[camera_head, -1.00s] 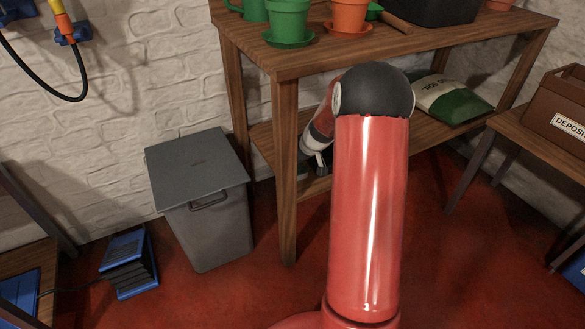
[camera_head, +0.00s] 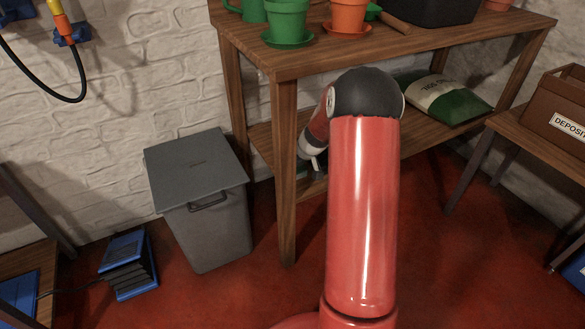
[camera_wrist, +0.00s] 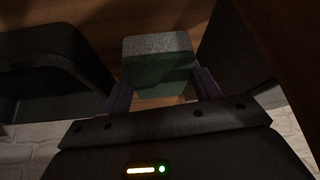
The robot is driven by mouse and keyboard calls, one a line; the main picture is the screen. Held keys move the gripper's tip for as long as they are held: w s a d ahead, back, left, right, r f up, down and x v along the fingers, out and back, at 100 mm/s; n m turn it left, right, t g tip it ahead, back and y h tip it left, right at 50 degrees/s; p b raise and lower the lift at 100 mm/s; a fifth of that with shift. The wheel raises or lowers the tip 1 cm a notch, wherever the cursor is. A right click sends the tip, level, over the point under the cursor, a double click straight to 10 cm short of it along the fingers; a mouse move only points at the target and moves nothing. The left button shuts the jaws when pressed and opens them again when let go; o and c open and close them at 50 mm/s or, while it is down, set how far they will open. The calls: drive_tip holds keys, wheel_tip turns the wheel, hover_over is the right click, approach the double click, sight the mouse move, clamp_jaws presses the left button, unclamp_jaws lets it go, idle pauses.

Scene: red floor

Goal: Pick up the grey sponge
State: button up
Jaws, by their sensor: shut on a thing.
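The sponge (camera_wrist: 158,68) shows in the wrist view between my two fingers, with a grey speckled layer at the top and a green body below. My gripper (camera_wrist: 162,90) is shut on it, one finger on each side. In the head view my gripper (camera_head: 314,163) is small and partly hidden, at the lower shelf (camera_head: 262,148) of the wooden table. The sponge cannot be made out in the head view.
A table leg (camera_head: 284,170) stands just left of my gripper. A grey lidded bin (camera_head: 205,210) is further left. A green and white bag (camera_head: 446,98) lies on the lower shelf to the right. Pots (camera_head: 287,20) stand on the tabletop above. A dark object (camera_wrist: 45,75) is close on the left in the wrist view.

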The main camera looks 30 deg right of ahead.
drive_tip(key=shift+r, duration=0.55)
wheel_tip(320, 180, up, 2)
drive_tip(key=shift+r, duration=0.1)
drive_tip(key=shift+s+d+r, duration=0.1)
drive_tip(key=shift+s+d, duration=0.1)
drive_tip(key=shift+s, duration=0.4)
drive_tip(key=s+d+b, duration=0.1)
drive_tip(key=s, duration=0.4)
drive_tip(key=s+d+b, duration=0.1)
drive_tip(key=s, duration=0.5)
drive_tip(key=s+d+b, duration=0.1)
drive_tip(key=s, duration=0.4)
drive_tip(key=shift+s+d, duration=0.2)
drive_tip(key=shift+d, duration=0.15)
drive_tip(key=o, duration=0.3)
drive_tip(key=shift+c, duration=1.3)
